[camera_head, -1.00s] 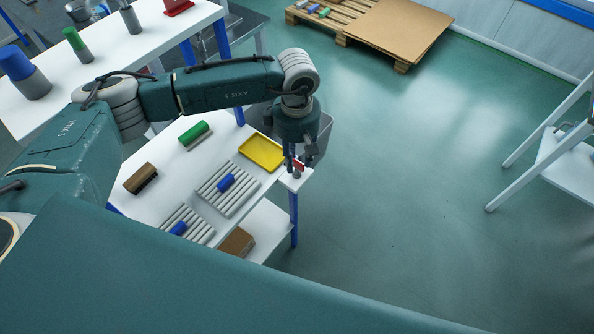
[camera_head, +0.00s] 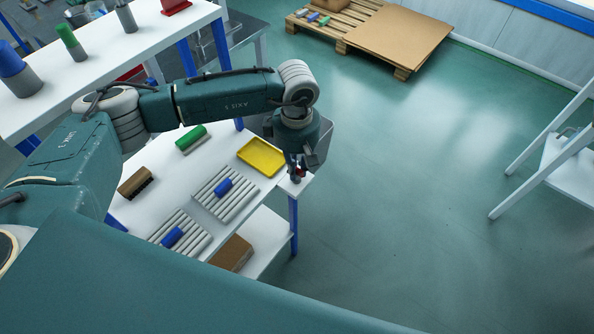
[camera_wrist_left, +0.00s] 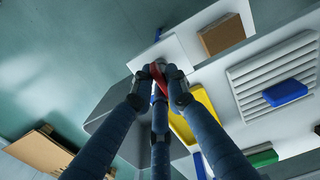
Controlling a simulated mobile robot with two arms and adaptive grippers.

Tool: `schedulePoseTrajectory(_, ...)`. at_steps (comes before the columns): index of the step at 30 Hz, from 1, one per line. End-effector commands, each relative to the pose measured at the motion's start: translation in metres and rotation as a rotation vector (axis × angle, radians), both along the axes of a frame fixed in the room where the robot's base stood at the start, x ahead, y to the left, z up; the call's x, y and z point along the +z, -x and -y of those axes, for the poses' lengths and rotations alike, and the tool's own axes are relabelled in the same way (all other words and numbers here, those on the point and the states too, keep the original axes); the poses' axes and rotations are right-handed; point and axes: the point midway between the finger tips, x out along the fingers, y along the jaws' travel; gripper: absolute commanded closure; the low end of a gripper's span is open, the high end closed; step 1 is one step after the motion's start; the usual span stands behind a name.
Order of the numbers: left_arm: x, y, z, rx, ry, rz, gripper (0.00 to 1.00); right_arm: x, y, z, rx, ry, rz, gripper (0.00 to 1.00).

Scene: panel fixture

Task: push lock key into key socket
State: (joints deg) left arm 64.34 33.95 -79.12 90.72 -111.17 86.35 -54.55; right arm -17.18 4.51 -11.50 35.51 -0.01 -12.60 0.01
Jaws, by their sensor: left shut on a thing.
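My left gripper (camera_head: 298,174) is over the right corner of the white table. Its fingers are shut on a small red piece, which I take to be the lock key (camera_wrist_left: 158,78). In the left wrist view the fingertips (camera_wrist_left: 160,74) close around the red piece, and only part of it shows between them. The key socket is not clearly visible; the fingers cover the spot at the table corner, so I cannot tell whether the key touches it. My right gripper is not in view.
A yellow tray (camera_head: 262,157) lies just left of the gripper. A grey bin (camera_wrist_left: 118,125) is close beside the gripper. Open floor lies right.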

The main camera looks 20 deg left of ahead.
Motion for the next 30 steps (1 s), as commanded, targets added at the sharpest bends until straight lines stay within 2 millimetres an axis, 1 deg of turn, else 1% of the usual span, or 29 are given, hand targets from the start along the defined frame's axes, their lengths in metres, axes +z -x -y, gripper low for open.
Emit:
schedulePoseTrajectory(2, -0.001, 0.001, 0.000, 0.000, -0.001, -0.002, 1.00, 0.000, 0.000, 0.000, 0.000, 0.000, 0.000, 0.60)
schedulePoseTrajectory(3, -0.001, 0.001, 0.000, 0.000, -0.001, -0.002, 0.93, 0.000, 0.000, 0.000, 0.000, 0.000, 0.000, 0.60)
schedulePoseTrajectory(4, -0.001, 0.001, 0.000, 0.000, -0.001, -0.002, 0.99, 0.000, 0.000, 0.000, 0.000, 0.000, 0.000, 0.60)
schedulePoseTrajectory(5, -0.001, 0.001, 0.000, 0.000, -0.001, -0.002, 1.00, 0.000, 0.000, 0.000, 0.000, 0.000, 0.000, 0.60)
schedulePoseTrajectory(13, 0.000, 0.001, 0.000, 0.000, -0.001, -0.002, 1.00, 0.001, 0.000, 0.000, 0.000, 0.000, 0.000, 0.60)
schedulePoseTrajectory(30, 0.012, 0.000, 0.000, 0.000, 0.000, -0.001, 1.00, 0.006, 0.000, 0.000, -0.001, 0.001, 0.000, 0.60)
